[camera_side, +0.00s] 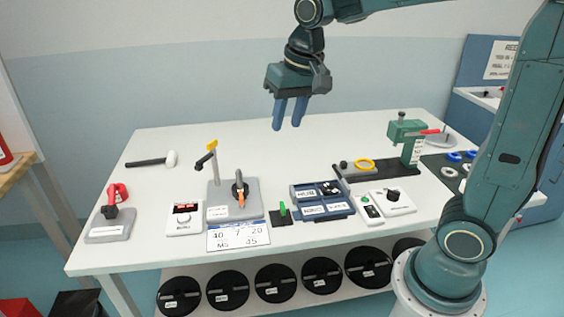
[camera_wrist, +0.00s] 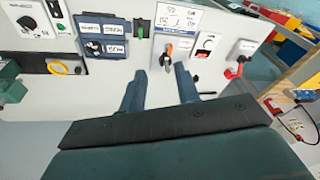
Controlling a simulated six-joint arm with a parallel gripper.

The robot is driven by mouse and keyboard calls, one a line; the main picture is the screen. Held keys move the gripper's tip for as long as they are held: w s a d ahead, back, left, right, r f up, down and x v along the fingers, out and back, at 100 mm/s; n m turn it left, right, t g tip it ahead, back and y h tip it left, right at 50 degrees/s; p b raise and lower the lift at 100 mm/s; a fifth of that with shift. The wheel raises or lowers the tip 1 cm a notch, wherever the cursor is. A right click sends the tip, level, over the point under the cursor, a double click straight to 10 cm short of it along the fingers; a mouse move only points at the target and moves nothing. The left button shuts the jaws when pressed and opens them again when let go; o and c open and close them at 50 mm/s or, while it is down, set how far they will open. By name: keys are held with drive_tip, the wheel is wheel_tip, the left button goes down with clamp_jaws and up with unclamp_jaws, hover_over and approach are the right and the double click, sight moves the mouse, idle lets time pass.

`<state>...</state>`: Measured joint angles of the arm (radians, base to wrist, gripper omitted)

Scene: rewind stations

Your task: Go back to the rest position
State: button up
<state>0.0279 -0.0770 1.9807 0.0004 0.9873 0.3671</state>
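My gripper (camera_side: 290,113) hangs in the air above the back middle of the white table (camera_side: 300,140). Its two blue fingers point down and are apart, with nothing between them. In the wrist view my gripper (camera_wrist: 160,90) also shows its fingers apart and empty. It touches nothing on the table.
Below stand a grey station with an orange-handled lever (camera_side: 240,190), a blue tray (camera_side: 322,205), a green press (camera_side: 405,135) and a red-handled switch (camera_side: 110,213). A hammer (camera_side: 155,160) lies at the left. Black reels (camera_side: 275,283) sit on the lower shelf. The table's back middle is clear.

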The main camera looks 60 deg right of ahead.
drive_tip(key=s+n+t, duration=0.1)
drive_tip(key=s+n, duration=0.1)
drive_tip(key=s, duration=0.7)
drive_tip(key=s+a+f+n+t, duration=0.1)
drive_tip(key=s+n, duration=0.1)
drive_tip(key=s, duration=0.6)
drive_tip(key=shift+s+f+n+t, duration=0.25)
drive_tip(key=shift+s+n+t, duration=0.05)
drive_tip(key=shift+s+t, duration=0.1)
